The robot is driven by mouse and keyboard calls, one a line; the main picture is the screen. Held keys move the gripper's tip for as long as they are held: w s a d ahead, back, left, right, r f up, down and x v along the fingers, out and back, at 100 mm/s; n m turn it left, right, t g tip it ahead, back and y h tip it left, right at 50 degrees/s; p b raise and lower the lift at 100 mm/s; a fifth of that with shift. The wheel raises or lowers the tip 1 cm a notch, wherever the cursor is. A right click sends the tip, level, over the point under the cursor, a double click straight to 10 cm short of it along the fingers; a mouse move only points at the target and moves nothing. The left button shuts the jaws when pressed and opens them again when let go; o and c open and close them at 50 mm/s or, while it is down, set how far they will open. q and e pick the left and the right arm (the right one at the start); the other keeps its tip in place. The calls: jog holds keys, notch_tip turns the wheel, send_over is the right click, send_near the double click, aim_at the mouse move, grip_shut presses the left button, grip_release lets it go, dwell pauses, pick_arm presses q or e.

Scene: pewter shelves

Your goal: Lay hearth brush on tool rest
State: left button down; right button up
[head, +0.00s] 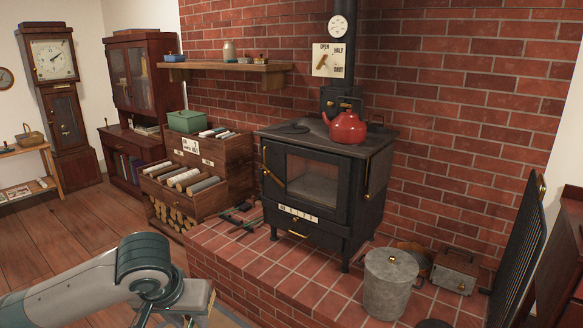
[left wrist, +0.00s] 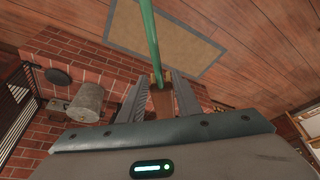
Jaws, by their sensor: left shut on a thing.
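My left gripper (left wrist: 160,84) is shut on the hearth brush in the left wrist view. The brush's long green handle (left wrist: 150,40) runs up from between the fingers, and a brown wooden part (left wrist: 161,103) shows between them. Its bristles cannot be made out. In the head view my left arm reaches in at the lower left, and the brush is out of sight. A low dark rack with green parts (head: 241,218) lies on the brick hearth left of the stove; it may be the tool rest, but it is small. My right gripper is not in view.
The black stove (head: 318,185) stands on the raised brick hearth (head: 262,268), with a red kettle (head: 345,128) on top. A lidded grey bucket (head: 389,285) and a metal box (head: 455,270) stand right of it. A wooden log bin (head: 185,192) stands left. The wooden floor is open.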

pick_arm(q)
jog(key=shift+r, duration=0.2)
jog(key=shift+f, duration=0.1)
jog(key=s+f, duration=0.3)
jog(key=f, duration=1)
jog(key=shift+s+f, duration=0.35)
jog(key=shift+a, duration=0.1)
